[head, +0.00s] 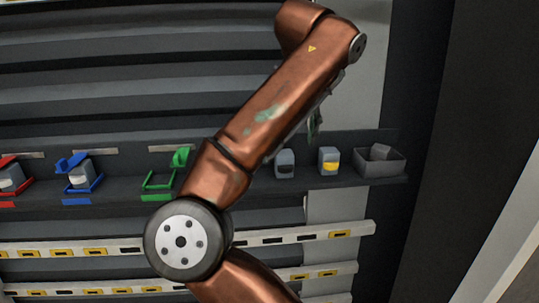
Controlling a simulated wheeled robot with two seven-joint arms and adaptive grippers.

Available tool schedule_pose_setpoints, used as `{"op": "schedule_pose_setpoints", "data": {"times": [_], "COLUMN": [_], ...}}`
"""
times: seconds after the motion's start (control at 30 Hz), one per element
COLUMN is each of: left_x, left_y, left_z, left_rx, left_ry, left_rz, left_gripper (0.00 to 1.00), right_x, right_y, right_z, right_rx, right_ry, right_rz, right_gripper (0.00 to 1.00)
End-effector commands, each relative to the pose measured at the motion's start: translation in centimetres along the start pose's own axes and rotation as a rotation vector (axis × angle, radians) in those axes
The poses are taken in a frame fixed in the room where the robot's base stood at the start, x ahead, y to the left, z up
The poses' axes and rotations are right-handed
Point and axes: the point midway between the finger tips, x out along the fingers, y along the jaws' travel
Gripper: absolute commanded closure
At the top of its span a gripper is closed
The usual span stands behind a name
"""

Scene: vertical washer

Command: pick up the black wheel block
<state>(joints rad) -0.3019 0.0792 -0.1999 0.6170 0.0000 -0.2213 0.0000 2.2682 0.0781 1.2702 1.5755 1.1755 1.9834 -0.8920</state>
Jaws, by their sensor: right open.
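A small grey block with a dark face (285,164) stands on the dark shelf, just right of my copper arm. It may be the black wheel block, but no wheel shows clearly at this size. My right arm crosses the middle of the head view and hides part of the shelf. A little of my right gripper (316,124) shows past the arm's lower edge, above the shelf between the dark-faced block and a yellow-marked block (329,161). It is open and apart from both blocks. My left gripper is not in view.
A grey open bin (381,164) with a grey block in it stands at the shelf's right end. Green (158,183), blue (84,186) and red (13,188) holders line the shelf to the left. Perforated rails (340,234) run below. A dark upright panel (440,150) stands at right.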

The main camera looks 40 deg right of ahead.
Motion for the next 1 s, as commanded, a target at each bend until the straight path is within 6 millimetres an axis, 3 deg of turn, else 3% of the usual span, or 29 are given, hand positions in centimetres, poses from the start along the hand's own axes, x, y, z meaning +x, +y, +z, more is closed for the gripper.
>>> {"op": "schedule_pose_setpoints", "data": {"times": [0.17, 0.7, 1.0], "left_x": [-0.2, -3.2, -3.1], "left_y": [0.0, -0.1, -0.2], "left_z": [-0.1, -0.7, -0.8], "left_rx": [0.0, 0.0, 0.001], "left_ry": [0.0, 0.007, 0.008], "left_rz": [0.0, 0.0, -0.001], "left_gripper": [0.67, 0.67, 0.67], "right_x": [0.2, 6.5, 7.2], "right_y": [1.2, 1.9, 1.9], "right_z": [-0.4, -0.3, -0.4], "right_rx": [-0.021, -0.02, -0.021], "right_ry": [0.003, 0.002, 0.0], "right_rz": [0.056, 0.053, 0.051], "right_gripper": [0.46, 0.46, 0.46]}}
